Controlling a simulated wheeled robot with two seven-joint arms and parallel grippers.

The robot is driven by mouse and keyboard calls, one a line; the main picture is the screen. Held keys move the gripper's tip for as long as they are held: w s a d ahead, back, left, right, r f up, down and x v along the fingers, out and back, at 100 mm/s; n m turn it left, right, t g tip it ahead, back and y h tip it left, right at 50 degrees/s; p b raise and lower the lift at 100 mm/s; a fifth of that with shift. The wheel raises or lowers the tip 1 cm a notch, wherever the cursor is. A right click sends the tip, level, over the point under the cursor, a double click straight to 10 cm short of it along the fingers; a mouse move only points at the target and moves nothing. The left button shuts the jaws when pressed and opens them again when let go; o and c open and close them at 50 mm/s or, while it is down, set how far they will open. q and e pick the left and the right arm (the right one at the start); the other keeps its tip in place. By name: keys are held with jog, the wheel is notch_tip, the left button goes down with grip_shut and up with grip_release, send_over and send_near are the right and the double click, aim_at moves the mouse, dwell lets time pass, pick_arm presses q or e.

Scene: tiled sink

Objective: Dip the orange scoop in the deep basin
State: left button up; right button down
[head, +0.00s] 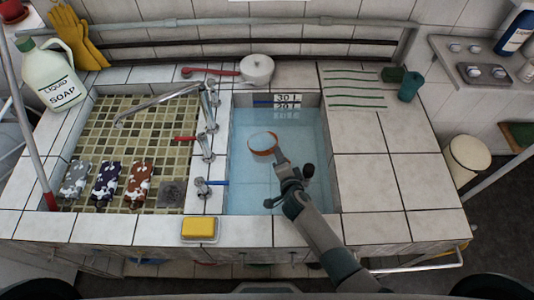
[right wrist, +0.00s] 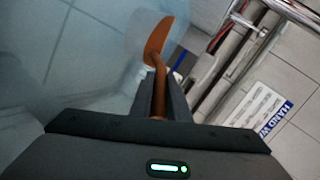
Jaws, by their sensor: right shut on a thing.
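The orange scoop (head: 262,143) is over the water-filled deep basin (head: 243,196), in its upper middle part. Only an orange edge shows around a pale bowl; whether it touches the water I cannot tell. My right gripper (head: 279,158) reaches in from the front right and is shut on the scoop's handle. In the right wrist view the orange handle (right wrist: 160,72) runs up between the fingers to the scoop's bowl, against a bluish haze. My left gripper is in neither view.
Left lies a shallow tiled basin (head: 140,115) with several patterned items. Taps (head: 206,145) stand on the divider. A yellow sponge (head: 200,228) lies on the front edge, a white pot (head: 257,70) behind. A green cup (head: 410,86) stands right; the right counter (head: 375,180) is mostly clear.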

jog(key=shift+r+p, duration=2.4)
jog(key=shift+r, duration=0.1)
jog(key=shift+w+r, duration=0.15)
jog(key=shift+r, duration=0.25)
notch_tip(320, 180, up, 16)
dwell(1.3)
